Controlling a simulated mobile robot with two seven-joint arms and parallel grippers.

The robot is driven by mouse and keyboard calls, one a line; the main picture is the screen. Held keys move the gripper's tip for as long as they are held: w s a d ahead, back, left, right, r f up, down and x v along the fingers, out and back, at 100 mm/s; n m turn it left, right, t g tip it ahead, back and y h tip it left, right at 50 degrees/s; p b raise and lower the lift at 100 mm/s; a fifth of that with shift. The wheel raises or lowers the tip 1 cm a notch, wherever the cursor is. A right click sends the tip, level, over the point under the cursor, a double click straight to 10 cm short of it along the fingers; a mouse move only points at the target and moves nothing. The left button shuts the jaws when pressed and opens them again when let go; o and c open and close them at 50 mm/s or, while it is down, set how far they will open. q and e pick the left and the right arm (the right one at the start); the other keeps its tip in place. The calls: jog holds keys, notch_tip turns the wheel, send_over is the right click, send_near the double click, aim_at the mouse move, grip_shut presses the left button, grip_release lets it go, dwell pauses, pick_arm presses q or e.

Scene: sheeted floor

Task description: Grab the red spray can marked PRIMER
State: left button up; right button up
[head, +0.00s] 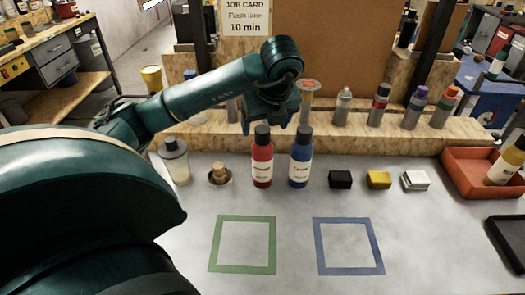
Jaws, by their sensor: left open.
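A red spray can (262,165) with a black cap and a white label stands upright on the grey sheeted surface, near its back edge. The label is too small to read for certain. A blue spray can (299,162) with a black cap stands close to its right. My left gripper (266,121) is open, above and behind the caps of these two cans in the picture, apart from the red can as far as I can tell. Its fingers are partly hidden by its own body. My right gripper is not in view.
Black (340,180), yellow (379,181) and white blocks (415,181) lie right. A red tray (471,184) is far right. Green (243,271) and blue outlines (351,271) are empty.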

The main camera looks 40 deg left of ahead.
aim_at(261, 140)
pick_arm(q)
jog(key=shift+b+x, duration=0.3)
jog(key=shift+x, duration=0.95)
jog(key=x, duration=0.5)
jog(key=shift+s+b, duration=0.1)
jog(key=shift+b, duration=0.25)
grip_shut()
